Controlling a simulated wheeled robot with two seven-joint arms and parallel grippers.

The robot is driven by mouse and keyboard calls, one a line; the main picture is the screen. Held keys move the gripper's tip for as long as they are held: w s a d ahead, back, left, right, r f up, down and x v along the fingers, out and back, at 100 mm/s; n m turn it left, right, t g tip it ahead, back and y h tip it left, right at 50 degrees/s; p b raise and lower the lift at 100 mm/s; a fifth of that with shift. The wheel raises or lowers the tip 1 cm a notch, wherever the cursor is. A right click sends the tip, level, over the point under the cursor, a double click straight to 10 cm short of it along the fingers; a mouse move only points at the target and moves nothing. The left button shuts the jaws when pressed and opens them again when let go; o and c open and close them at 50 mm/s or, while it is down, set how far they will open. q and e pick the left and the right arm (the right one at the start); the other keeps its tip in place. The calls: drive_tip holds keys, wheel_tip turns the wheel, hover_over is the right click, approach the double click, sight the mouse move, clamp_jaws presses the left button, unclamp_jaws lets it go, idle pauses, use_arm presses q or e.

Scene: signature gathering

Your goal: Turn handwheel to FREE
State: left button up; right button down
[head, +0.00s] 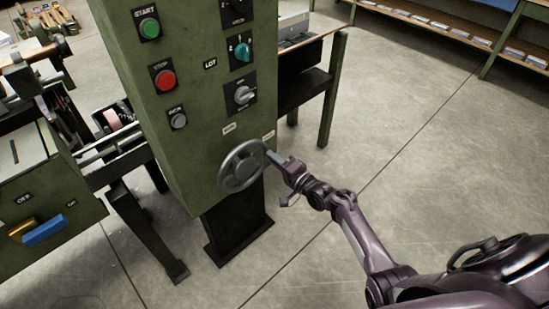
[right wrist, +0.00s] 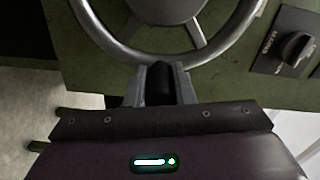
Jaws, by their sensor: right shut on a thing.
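The handwheel (head: 226,177) is a grey spoked wheel low on the front of the green control cabinet (head: 190,100). It fills the top of the right wrist view, with its rim (right wrist: 115,45) and spokes in sight. My right gripper (head: 271,156) reaches it from the right, at the right side of the rim. In the right wrist view the two fingers of the gripper (right wrist: 162,78) stand either side of a dark knob at the rim, and are shut on the handwheel. Two small pale labels (head: 229,128) sit above the wheel, too small to read. My left gripper is not in view.
Above the wheel are a green START button (head: 149,28), a red button (head: 165,79), a grey button (head: 178,120) and rotary switches (head: 243,95). A bench (head: 329,105) with dark legs stands behind right. The floor to the right is open.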

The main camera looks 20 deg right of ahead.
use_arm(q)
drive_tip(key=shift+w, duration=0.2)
use_arm(e)
drive_tip(key=shift+f+m, duration=0.3)
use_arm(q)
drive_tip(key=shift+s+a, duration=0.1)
use_arm(e)
drive_tip(key=shift+s+f, duration=0.1)
drive_tip(key=c, duration=1.2)
unclamp_jaws()
drive_tip(key=shift+c, duration=0.2)
drive_tip(key=shift+s+d, duration=0.1)
drive_tip(key=shift+s, duration=0.1)
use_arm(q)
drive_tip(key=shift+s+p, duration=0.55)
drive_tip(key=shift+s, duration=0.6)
use_arm(e)
drive_tip(key=v, duration=0.7)
